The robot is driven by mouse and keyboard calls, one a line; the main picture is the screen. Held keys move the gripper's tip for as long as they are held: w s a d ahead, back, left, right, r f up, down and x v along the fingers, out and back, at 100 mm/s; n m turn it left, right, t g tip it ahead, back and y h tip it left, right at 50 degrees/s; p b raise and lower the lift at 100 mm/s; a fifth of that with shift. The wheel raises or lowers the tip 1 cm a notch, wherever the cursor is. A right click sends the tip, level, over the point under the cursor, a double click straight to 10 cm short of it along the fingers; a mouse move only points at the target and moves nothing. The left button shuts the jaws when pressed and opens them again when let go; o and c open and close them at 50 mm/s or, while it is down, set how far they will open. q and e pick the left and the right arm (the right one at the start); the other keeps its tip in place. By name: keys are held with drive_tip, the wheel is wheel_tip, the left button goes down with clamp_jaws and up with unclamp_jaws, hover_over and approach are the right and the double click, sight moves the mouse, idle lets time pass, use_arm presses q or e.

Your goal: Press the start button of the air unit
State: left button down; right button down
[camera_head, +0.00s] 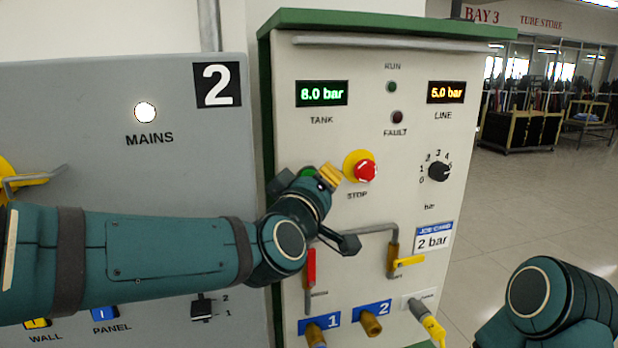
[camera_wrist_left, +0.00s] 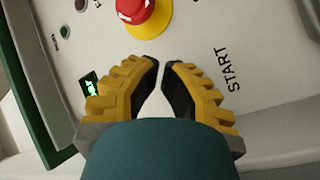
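The air unit (camera_head: 345,60) is a cream panel with a green frame. A green spot (camera_head: 307,172), likely the start button, shows just behind my left gripper (camera_head: 329,177), left of the red stop button (camera_head: 364,171) on its yellow base. In the left wrist view the START label (camera_wrist_left: 228,68) is right of the fingers; no start button is visible there, and the fingers may cover it. The stop button (camera_wrist_left: 135,10) is at the top. My left gripper (camera_wrist_left: 160,64) has its fingertips nearly together, with nothing between them. Whether it touches the panel cannot be told. My right gripper is out of view.
A selector knob (camera_head: 439,170), a red-handled valve (camera_head: 310,268), a yellow-handled valve (camera_head: 408,261) and hose ports (camera_head: 370,323) are on the same panel. A grey mains cabinet (camera_head: 100,100) stands left. Open floor (camera_head: 540,190) lies right.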

use_arm(q)
drive_tip(key=shift+w, duration=0.1)
drive_tip(key=shift+w+a, duration=0.1)
drive_tip(key=shift+w, duration=0.2)
drive_tip(key=shift+w+b, duration=0.2)
drive_tip(key=shift+b, duration=0.2)
idle(0.4)
drive_tip(key=shift+w+a+r, duration=0.15)
drive_tip(key=shift+w+a, duration=0.15)
idle(0.8)
drive_tip(key=shift+s, duration=0.15)
drive_tip(key=shift+s+f, duration=0.2)
drive_tip(key=shift+s, duration=0.25)
